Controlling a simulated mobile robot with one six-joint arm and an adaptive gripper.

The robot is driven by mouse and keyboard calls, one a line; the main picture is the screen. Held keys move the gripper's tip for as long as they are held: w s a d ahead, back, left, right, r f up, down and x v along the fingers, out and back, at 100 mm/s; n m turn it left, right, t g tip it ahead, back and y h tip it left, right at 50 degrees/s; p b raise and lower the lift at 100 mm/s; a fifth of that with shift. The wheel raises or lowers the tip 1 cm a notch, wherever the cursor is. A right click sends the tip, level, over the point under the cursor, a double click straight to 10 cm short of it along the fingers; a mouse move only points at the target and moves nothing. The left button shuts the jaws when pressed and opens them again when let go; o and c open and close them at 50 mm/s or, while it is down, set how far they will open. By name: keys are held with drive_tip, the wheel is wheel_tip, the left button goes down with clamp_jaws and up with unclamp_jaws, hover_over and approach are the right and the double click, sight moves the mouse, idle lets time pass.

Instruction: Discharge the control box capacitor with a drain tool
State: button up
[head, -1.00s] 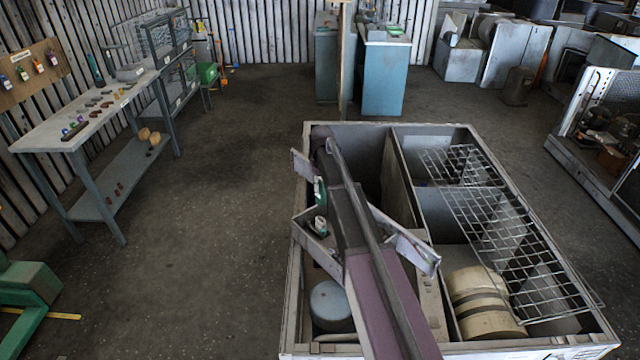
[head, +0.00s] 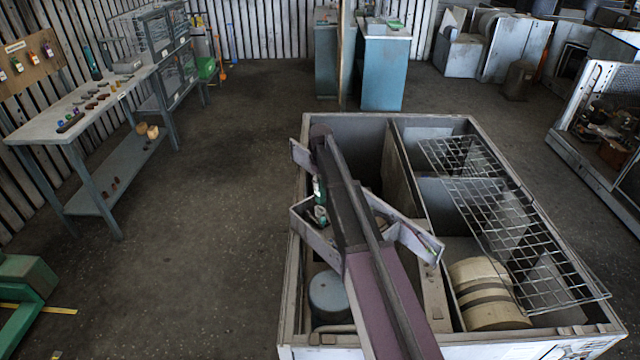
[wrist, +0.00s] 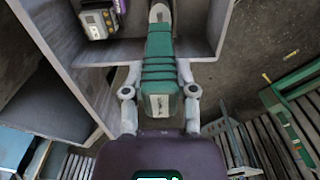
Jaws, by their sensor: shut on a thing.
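My gripper (wrist: 159,95) is shut on a green ribbed handle, which I take to be the drain tool (wrist: 160,62). The tool points up in the wrist view, its grey metal end (wrist: 160,12) reaching over a grey walled box (wrist: 205,30). A component with a pale, yellow-marked face (wrist: 97,18) sits in the box's upper left corner, left of the tool; I cannot tell whether it is the capacitor. Any contact at the tip is out of frame. In the head view my arm covers the gripper, and small green parts (head: 319,190) show beside it.
The open blower housing (head: 295,290) has dividers, a wire grille (head: 490,220), a cream drum (head: 485,293) and a blue-grey cylinder (head: 330,297). A workbench with small items (head: 130,88) stands at the left. The floor (head: 200,230) between is clear.

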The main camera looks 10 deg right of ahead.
drive_tip(key=shift+f+b, duration=0.45)
drive_tip(key=shift+f, duration=0.25)
drive_tip(key=shift+f, duration=0.2)
idle(0.8)
drive_tip(key=shift+f+b, duration=0.5)
drive_tip(key=shift+b, duration=0.2)
idle(2.2)
drive_tip(key=shift+r, duration=0.2)
idle(0.8)
drive_tip(key=shift+r+p, duration=3.3)
drive_tip(key=shift+p, duration=0.25)
